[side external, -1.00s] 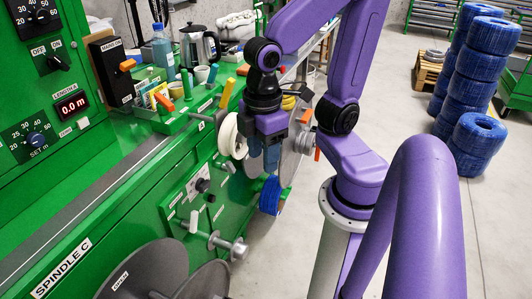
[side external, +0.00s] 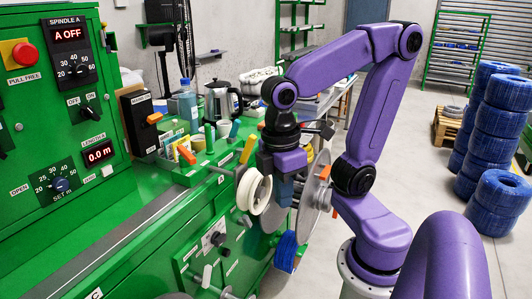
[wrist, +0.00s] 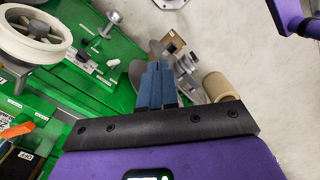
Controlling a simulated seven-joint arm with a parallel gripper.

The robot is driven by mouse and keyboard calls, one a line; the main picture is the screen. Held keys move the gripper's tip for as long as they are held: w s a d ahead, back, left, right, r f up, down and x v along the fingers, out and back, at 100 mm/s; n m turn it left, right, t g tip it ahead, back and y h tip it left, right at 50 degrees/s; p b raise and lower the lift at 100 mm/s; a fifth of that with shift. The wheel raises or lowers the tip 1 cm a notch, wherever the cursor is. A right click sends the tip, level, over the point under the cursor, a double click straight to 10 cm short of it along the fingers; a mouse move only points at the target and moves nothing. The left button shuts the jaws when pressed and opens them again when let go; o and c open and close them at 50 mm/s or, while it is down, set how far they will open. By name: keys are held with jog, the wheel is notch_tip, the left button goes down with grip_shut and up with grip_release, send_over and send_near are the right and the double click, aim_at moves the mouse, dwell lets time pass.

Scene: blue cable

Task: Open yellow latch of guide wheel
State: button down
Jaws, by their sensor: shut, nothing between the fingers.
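The white guide wheel (side external: 254,191) is on the front edge of the green bench. A yellow lever (side external: 248,150), which looks like the latch, sticks up just above the wheel. My gripper (side external: 284,203), with blue fingers, points down just right of the wheel, apart from the lever. It is shut and empty. In the wrist view the closed fingers (wrist: 155,66) are at centre, and the white wheel (wrist: 32,38) is at upper left. I cannot make out the yellow lever there.
A grey reel (side external: 314,192) stands right of my gripper, with a blue cable coil (side external: 286,252) below. A kettle (side external: 222,103), a blue bottle (side external: 187,105) and coloured handles crowd the bench. Blue coil stacks (side external: 493,130) stand on the floor at right.

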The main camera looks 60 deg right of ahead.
jog(key=w+d+m+t+y, duration=0.4)
jog(key=d+m+t+y, duration=0.35)
jog(key=m, duration=0.35)
jog(key=w+d+m+t+y, duration=0.55)
jog(key=d+m+t, duration=0.2)
jog(key=m, duration=0.35)
jog(key=s+d+m+t+h, duration=0.6)
jog(key=s+m+t+h, duration=0.15)
jog(key=h, duration=0.55)
send_near(248, 150)
jog(key=w+d+r, duration=0.1)
jog(key=w+r, duration=0.3)
jog(key=w, duration=0.1)
jog(key=shift+d+t, duration=0.35)
dwell(0.6)
